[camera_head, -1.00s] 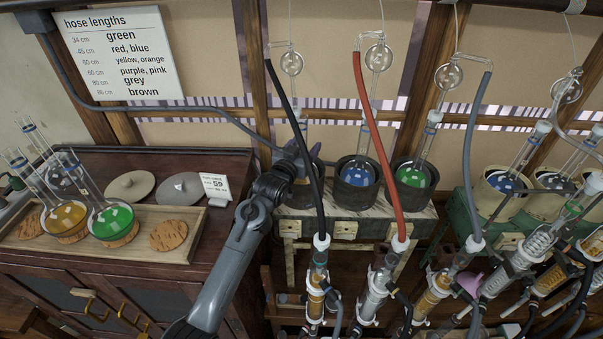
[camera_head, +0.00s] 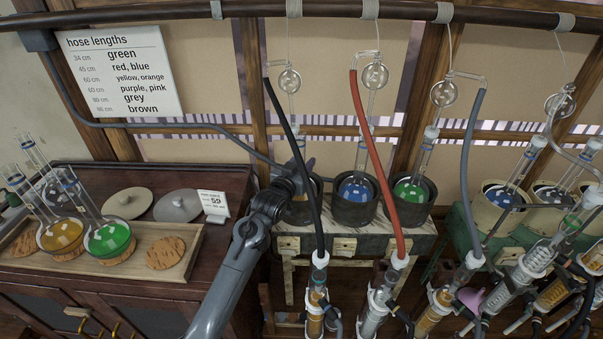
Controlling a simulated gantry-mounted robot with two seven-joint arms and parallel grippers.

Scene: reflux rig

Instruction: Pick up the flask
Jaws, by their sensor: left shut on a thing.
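My left gripper (camera_head: 299,168) is at the leftmost dark pot (camera_head: 314,216) on the bench, partly behind the black hose. It is shut on the neck of the flask (camera_head: 295,134) that stands in that pot. The flask's glass neck rises above the jaws, below a round glass bulb. Its body is mostly hidden by my gripper, the hose and the pot wall; a little yellowish colour shows there. The flask looks upright. Two other dark pots hold a blue flask (camera_head: 354,189) and a green flask (camera_head: 409,190). My right gripper is not in view.
A wooden tray (camera_head: 182,263) at left holds a yellow flask (camera_head: 62,236), a green flask (camera_head: 109,239) and cork rings. The black hose (camera_head: 296,165) and red hose (camera_head: 376,160) hang in front of the pots. Glass condensers crowd the lower right.

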